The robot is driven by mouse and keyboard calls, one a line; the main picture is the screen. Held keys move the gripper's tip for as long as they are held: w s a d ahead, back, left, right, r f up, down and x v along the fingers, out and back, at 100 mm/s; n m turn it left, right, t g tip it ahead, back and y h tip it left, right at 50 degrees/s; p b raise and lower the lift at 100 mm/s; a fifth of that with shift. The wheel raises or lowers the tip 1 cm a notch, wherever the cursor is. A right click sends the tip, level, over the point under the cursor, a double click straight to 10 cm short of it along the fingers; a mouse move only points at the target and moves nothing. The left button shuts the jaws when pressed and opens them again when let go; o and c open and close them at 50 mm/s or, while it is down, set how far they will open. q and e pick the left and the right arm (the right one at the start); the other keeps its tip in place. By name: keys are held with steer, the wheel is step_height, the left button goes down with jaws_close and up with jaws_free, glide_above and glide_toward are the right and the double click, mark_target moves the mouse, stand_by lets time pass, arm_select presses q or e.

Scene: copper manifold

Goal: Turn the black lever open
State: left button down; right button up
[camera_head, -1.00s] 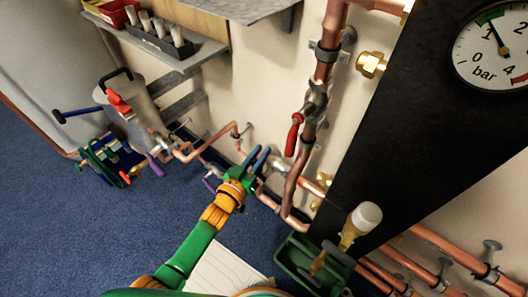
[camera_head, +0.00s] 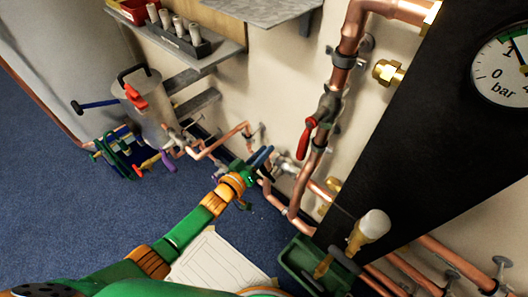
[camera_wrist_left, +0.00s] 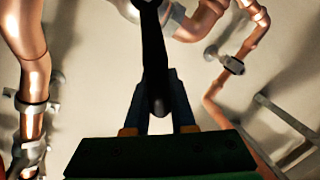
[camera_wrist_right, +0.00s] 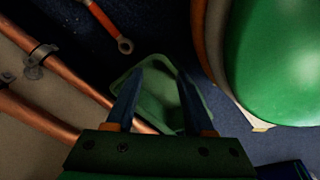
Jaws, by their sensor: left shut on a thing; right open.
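The black lever (camera_wrist_left: 155,60) runs down the middle of the left wrist view, from a pipe fitting at the top to a rounded end between my fingers. My left gripper (camera_wrist_left: 158,90) is shut on it near that end. In the head view my left gripper (camera_head: 263,157) is low by the copper pipes at the wall, and it largely hides the lever. My right gripper (camera_wrist_right: 158,78) is open and empty, above a green tray (camera_wrist_right: 155,112) in the right wrist view.
A red-handled valve (camera_head: 309,130) sits on the thick copper pipe, right of my left gripper. A black panel with a pressure gauge (camera_head: 505,72) stands at right. A shelf with a dark rack (camera_head: 178,40) is above. Open blue floor (camera_head: 70,220) lies at left.

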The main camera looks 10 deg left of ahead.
arm_select(q)
steer(key=shift+f, duration=0.15)
steer(key=c, duration=0.8)
jaws_free()
steer(key=shift+o, duration=0.2)
steer(key=p+v, duration=0.3)
steer(key=v, duration=0.4)
arm_select(e)
steer(key=shift+s+a+r, duration=0.3)
steer(key=shift+s+r, duration=0.2)
steer(key=shift+r, duration=0.15)
steer(key=shift+s+a+r, duration=0.3)
steer(key=shift+s+r, duration=0.15)
steer(key=shift+r, duration=0.15)
arm_select(q)
steer(key=shift+s, duration=0.1)
